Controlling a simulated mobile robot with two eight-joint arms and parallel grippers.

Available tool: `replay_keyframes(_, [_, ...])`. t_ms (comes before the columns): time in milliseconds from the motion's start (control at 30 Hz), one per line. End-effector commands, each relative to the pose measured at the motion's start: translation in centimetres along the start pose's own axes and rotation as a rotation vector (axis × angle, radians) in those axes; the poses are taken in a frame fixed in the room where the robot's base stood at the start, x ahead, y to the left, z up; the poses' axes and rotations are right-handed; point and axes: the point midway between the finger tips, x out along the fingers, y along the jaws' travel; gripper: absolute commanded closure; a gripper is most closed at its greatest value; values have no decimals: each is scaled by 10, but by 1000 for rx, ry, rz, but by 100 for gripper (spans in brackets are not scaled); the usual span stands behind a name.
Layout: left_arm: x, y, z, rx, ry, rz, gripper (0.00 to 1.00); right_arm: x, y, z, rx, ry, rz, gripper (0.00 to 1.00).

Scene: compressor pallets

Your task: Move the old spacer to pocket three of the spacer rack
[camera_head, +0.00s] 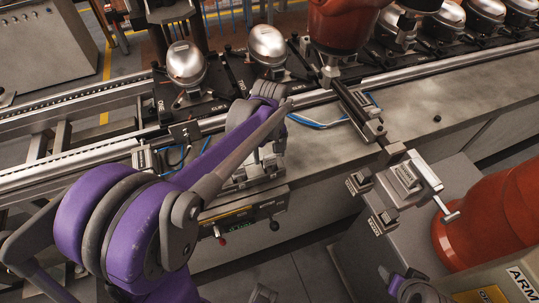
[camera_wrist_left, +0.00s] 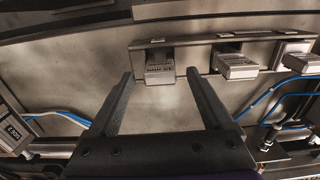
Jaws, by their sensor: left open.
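In the left wrist view, a metal rack (camera_wrist_left: 205,44) holds several light grey spacer blocks with printed labels. One labelled block (camera_wrist_left: 160,68) sits between the open, dark fingers of my left gripper (camera_wrist_left: 160,76). The fingertips are on either side of it, and I cannot tell whether they touch it. A second block (camera_wrist_left: 238,64) and a third (camera_wrist_left: 299,62) sit to the right. The labels are too small to tell which is the old spacer. In the head view my purple left arm hides most of the gripper and the bench part under it.
Silver domed compressors (camera_head: 267,45) stand on dark pallets along the conveyor behind the bench (camera_head: 420,85). Blue hoses (camera_wrist_left: 262,100) run near the right finger. A red robot arm (camera_head: 495,215) and a metal fixture (camera_head: 408,180) stand at the right.

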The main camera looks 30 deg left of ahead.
Motion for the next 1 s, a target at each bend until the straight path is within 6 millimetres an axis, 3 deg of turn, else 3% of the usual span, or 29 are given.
replay_keyframes(200, [-46, 0, 0, 0, 0, 0, 16, -4, 0, -4, 0, 3, 0, 31])
replay_keyframes(433, [-83, 0, 0, 0, 0, 0, 16, -7, 0, -6, 0, 4, 0, 31])
replay_keyframes(600, [-93, 0, 0, 0, 0, 0, 16, -7, 0, -6, 0, 5, 0, 31])
replay_keyframes(1000, [-94, 0, 0, 0, 0, 0, 16, -7, 0, -6, 0, 4, 0, 31])
